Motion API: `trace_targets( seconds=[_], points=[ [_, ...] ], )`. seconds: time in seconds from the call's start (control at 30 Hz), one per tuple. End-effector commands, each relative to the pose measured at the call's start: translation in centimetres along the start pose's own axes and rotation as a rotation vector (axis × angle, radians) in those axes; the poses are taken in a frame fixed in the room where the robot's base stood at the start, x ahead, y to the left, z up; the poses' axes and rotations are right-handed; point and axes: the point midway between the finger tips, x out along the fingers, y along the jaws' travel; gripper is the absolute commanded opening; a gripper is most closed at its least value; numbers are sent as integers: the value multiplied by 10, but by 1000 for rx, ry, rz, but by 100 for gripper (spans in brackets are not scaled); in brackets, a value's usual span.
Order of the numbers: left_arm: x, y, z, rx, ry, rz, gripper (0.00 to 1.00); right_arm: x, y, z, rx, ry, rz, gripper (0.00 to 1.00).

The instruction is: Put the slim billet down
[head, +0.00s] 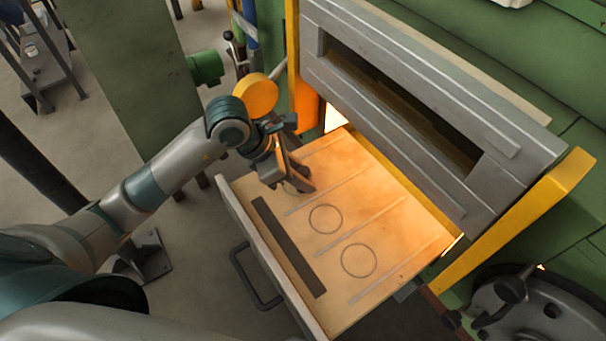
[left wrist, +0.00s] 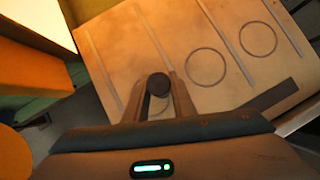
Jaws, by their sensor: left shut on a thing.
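The slim billet (left wrist: 158,84) shows in the left wrist view as a small dark round end. My left gripper (left wrist: 160,95) is shut on it, with one finger on each side. In the head view the left gripper (head: 297,183) is low over the left end of the pulled-out tray (head: 335,255), and I cannot make out the billet there. Whether its lower end touches the tray is hidden. Two ring outlines, one near (head: 325,219) and one farther right (head: 359,261), are bare on the tray. My right gripper is not in view.
The furnace front with its grey slotted door frame (head: 430,100) stands behind the tray. A yellow arm (head: 530,220) is at the right and an orange-lit post at the left. A dark strip (head: 288,245) runs along the tray front. A handle (head: 255,280) sticks out in front.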

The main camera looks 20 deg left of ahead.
Motion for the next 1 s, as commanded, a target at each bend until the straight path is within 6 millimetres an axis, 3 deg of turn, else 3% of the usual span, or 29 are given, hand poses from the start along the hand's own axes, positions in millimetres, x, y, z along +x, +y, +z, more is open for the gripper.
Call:
trace_targets(
  seconds=[0.43,0.47,0.53,1.0],
  points=[
    [6,0,-4,2,-1,1,0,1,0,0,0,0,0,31],
    [5,0,-4,1,1,0,28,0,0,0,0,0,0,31],
    [5,0,-4,1,1,0,42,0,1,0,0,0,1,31],
    [0,1,-3,2,0,2,42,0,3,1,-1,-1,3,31]
  ],
)
